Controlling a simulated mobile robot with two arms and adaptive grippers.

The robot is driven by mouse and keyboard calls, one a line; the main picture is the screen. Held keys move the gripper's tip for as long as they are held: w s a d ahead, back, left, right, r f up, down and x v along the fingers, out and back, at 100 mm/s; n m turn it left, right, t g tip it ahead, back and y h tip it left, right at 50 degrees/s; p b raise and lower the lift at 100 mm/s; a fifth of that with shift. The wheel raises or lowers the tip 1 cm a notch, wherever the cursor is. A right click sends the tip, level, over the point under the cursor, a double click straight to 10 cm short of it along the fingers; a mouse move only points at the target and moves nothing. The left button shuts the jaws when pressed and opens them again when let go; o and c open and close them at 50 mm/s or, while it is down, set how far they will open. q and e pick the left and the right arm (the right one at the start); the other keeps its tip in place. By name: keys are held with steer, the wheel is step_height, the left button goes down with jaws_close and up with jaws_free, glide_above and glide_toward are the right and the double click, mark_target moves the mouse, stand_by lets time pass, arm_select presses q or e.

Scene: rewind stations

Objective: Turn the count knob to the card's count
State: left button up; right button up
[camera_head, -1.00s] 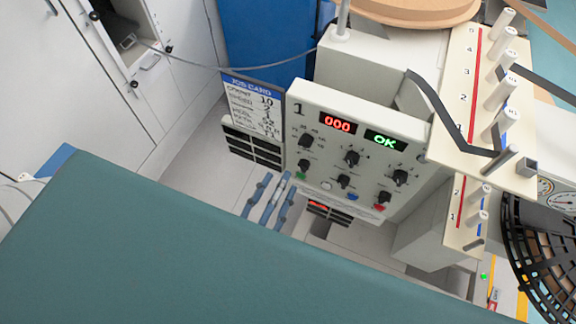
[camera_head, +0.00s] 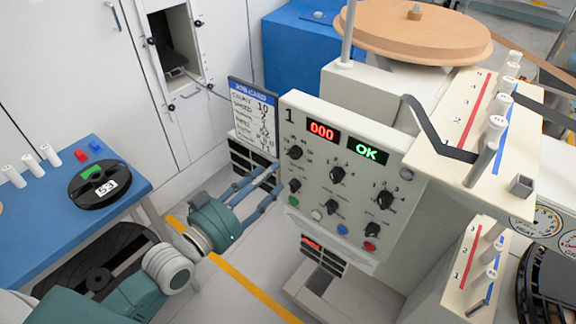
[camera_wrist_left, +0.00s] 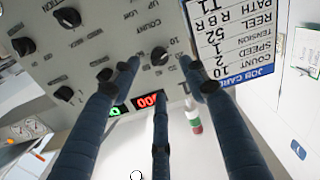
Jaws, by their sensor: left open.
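The count knob (camera_head: 294,152) is a small black knob at the upper left of the white panel (camera_head: 350,245). In the left wrist view the count knob (camera_wrist_left: 159,56) shows upside down under the label COUNT, between the fingertips. The job card (camera_head: 253,118), left of the panel, reads COUNT 10; it also shows in the left wrist view (camera_wrist_left: 237,45). The red display (camera_head: 322,131) reads 000. My left gripper (camera_head: 268,184) is open, its blue fingers stretched toward the panel's left edge. It appears apart from the knob; the exact gap is unclear. My right gripper is out of view.
Other black knobs, such as one in the middle (camera_head: 337,174), and coloured buttons sit close by. A green OK display (camera_head: 367,151) is lit. A post block (camera_head: 485,130) juts out at right. A blue table (camera_head: 50,215) with a black reel (camera_head: 98,185) stands at left.

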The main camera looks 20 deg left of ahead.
mark_target(291, 158)
arm_select(q)
steer(key=x, duration=0.3)
steer(key=shift+w+d+b, duration=0.1)
steer(key=shift+w+b, duration=0.2)
steer(key=shift+w, duration=0.05)
steer(key=x, duration=0.4)
steer(key=shift+s+d+b, duration=0.1)
steer(key=shift+b, duration=0.3)
steer(key=shift+w+d, duration=0.2)
steer(key=shift+w, duration=0.35)
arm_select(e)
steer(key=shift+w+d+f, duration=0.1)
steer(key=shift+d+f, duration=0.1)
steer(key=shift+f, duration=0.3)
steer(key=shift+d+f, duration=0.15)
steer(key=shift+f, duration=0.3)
